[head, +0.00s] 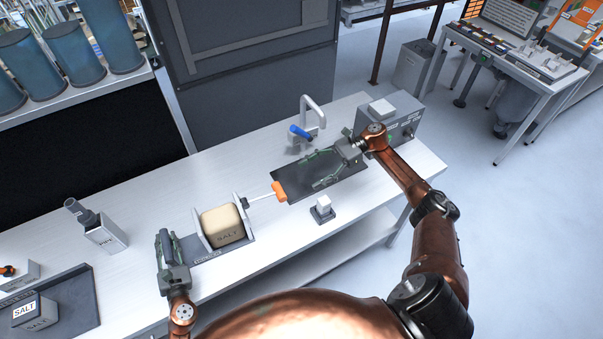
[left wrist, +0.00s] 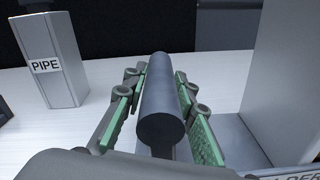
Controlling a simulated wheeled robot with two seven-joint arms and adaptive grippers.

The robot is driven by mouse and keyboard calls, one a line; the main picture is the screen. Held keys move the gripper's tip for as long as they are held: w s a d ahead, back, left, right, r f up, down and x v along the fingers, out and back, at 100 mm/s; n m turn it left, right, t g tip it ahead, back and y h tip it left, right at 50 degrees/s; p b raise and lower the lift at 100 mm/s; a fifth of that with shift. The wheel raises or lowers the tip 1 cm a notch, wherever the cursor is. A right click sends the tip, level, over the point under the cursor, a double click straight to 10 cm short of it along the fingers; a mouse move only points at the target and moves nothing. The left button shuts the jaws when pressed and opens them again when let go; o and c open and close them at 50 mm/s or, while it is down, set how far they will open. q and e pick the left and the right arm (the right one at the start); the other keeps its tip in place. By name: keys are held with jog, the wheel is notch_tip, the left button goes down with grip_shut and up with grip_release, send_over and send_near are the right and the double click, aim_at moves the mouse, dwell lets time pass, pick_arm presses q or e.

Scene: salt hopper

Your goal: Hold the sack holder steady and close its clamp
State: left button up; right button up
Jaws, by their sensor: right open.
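The sack holder (head: 247,240) stands on the bench with two upright grey plates, which also show in the left wrist view (left wrist: 283,70). A beige salt sack (head: 222,225) sits between the plates. The clamp's rod runs right from the right plate to an orange handle (head: 279,192). My left gripper (head: 166,243) is at the holder's left side. Its green-padded fingers are shut around a dark upright cylindrical handle (left wrist: 162,110). My right gripper (head: 312,171) is open and empty above the dark mat, to the right of the orange handle and apart from it.
The dark mat (head: 345,187) lies under my right gripper. A small block with a white top (head: 323,207) stands in front. A blue-handled tap (head: 300,132) and grey control box (head: 402,128) are behind. A pipe box (head: 108,235) and salt box (head: 36,312) stand left.

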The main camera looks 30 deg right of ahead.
pick_arm(q)
jog(key=o, duration=0.3)
jog(key=shift+w+r, duration=0.1)
jog(key=shift+r, duration=0.1)
jog(key=shift+o, duration=0.2)
jog(key=shift+r, duration=0.15)
